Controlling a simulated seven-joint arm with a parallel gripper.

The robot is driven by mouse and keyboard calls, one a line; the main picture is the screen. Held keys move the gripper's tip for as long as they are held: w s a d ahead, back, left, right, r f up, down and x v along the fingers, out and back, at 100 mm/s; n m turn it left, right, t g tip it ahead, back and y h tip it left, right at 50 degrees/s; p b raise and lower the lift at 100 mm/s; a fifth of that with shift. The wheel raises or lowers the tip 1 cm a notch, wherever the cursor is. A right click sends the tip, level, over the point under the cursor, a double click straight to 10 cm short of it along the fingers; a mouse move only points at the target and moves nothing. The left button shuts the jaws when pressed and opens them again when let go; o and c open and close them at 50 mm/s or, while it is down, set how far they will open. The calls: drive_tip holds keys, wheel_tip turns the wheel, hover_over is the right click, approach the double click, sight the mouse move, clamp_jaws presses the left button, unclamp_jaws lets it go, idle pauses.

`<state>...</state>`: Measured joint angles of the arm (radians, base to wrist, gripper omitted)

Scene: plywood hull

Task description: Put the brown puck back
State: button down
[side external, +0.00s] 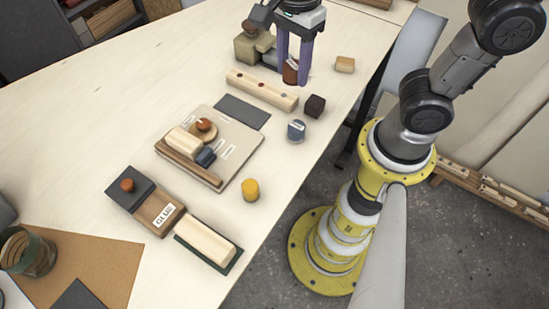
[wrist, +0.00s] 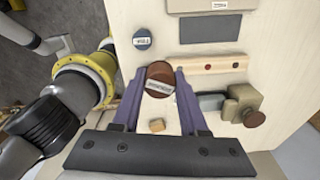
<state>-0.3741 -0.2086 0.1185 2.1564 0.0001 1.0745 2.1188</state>
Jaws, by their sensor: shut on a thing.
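The brown puck (side external: 290,72), a dark red-brown cylinder with a pale label, is held between the purple fingers of my gripper (side external: 292,78). In the wrist view the puck (wrist: 159,71) sits between the two fingertips (wrist: 158,82), its label facing the camera. My gripper is shut on it, just behind the right end of a pale wooden rail (side external: 262,90). The rail also shows in the wrist view (wrist: 205,68), with a red spot and a dark spot on its face. I cannot tell how high the puck is above the table.
A tan block (side external: 345,65) lies to the right. Olive-grey blocks (side external: 247,47) stand left of my gripper. A tray (side external: 232,165) and a yellow cylinder (side external: 250,189) are nearer the camera.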

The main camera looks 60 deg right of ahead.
drive_tip(key=s+n, duration=0.4)
drive_tip(key=s, duration=0.8)
drive_tip(key=n, duration=0.1)
hover_over(275, 164)
drive_tip(key=f, duration=0.7)
drive_tip(key=shift+s+d+f, duration=0.25)
drive_tip(key=shift+s+f, duration=0.05)
drive_tip(key=shift+f, duration=0.1)
drive_tip(key=shift+w+a+f, duration=0.3)
drive_tip(key=shift+f, duration=1.75)
drive_tip(key=shift+f, duration=0.15)
drive_tip(key=shift+c, duration=2.2)
unclamp_jaws()
